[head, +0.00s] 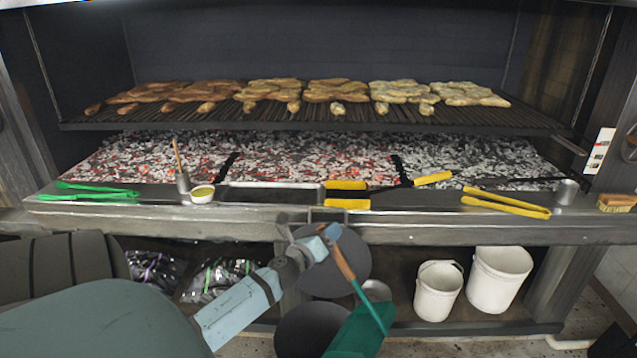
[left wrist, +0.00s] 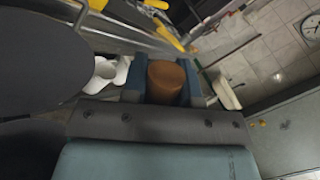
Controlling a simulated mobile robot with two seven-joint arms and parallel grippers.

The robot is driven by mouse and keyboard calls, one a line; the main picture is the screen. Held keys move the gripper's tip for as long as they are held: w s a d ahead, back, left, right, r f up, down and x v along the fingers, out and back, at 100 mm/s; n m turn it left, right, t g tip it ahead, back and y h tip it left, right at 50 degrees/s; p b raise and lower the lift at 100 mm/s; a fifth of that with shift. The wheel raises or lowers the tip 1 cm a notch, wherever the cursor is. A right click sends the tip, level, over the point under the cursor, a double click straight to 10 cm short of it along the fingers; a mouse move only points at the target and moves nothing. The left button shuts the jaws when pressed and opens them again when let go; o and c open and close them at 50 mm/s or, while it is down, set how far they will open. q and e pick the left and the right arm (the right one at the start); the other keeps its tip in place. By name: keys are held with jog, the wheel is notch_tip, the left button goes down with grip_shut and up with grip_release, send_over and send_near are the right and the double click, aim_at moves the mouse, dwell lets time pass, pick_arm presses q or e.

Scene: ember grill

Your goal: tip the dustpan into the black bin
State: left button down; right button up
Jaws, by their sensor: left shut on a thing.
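My left gripper (head: 322,235) is shut on the brown wooden handle of the dustpan, in front of the grill's front ledge. The dustpan's green pan (head: 358,335) hangs below and to the right, tilted and cut off by the bottom edge. In the left wrist view the rounded handle end (left wrist: 166,82) sits between the blue fingers. I cannot identify the black bin for sure: a dark object (head: 612,343) is cut off at the bottom right corner. My right gripper is not in view.
Two white buckets (head: 438,290) (head: 499,278) stand on the lower shelf. The ledge (head: 420,232) holds yellow tongs (head: 506,204), green tongs (head: 98,192), a small bowl (head: 203,194) and a brush (head: 617,203). Dark round shapes (head: 345,262) lie behind the handle; I cannot tell what they are.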

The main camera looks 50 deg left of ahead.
pick_arm(q)
jog(key=w+d+f+m+p, duration=0.1)
jog(key=w+d+m+p, duration=0.1)
jog(key=d, duration=1)
jog(key=w+d+f+m+g+h+p, duration=0.1)
jog(key=w+d+f+m+p, duration=0.1)
jog(key=w+d, duration=0.5)
jog(key=w+d+f+m+p, duration=0.1)
jog(key=w+d+m+p, duration=0.2)
jog(key=d, duration=1.5)
jog(key=shift+w+d+f+m+p, duration=0.15)
jog(key=shift+w+d+m+p, duration=0.2)
jog(key=shift+w+m, duration=0.5)
jog(key=shift+s+a, duration=0.15)
jog(key=shift+s, duration=0.05)
